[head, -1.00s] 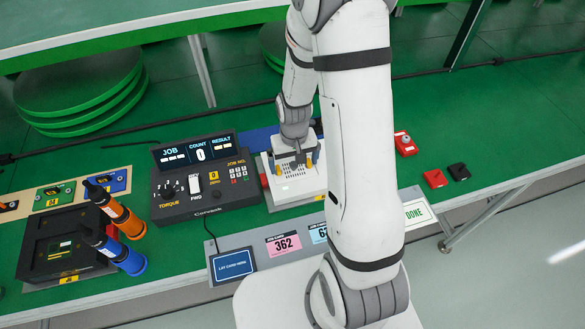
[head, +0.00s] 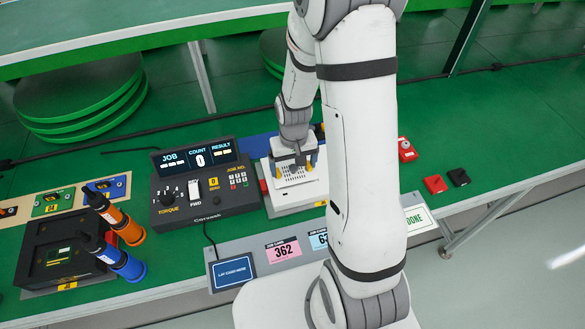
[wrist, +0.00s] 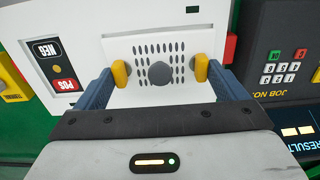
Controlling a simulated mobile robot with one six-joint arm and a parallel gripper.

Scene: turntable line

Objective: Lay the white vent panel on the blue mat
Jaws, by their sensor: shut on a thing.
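The white vent panel (head: 297,174) is in my gripper (head: 293,166), over the white device behind the job cards. In the wrist view the panel (wrist: 120,48) shows rows of dark slots and a grey round knob. The yellow fingertips of my gripper (wrist: 161,71) are on either side of the knob, shut on the panel. The panel's near part is hidden by the gripper. I cannot tell whether the panel touches the device beneath. A blue mat (head: 259,146) shows partly behind the device and the arm; the rest is hidden.
The white device (head: 290,200) has NEG and POS labels (wrist: 55,66). A black torque controller (head: 205,185) stands close on its left. Orange (head: 123,224) and blue (head: 122,260) screwdrivers stand further left. Red and black blocks (head: 435,184) lie right, with bare green bench around them.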

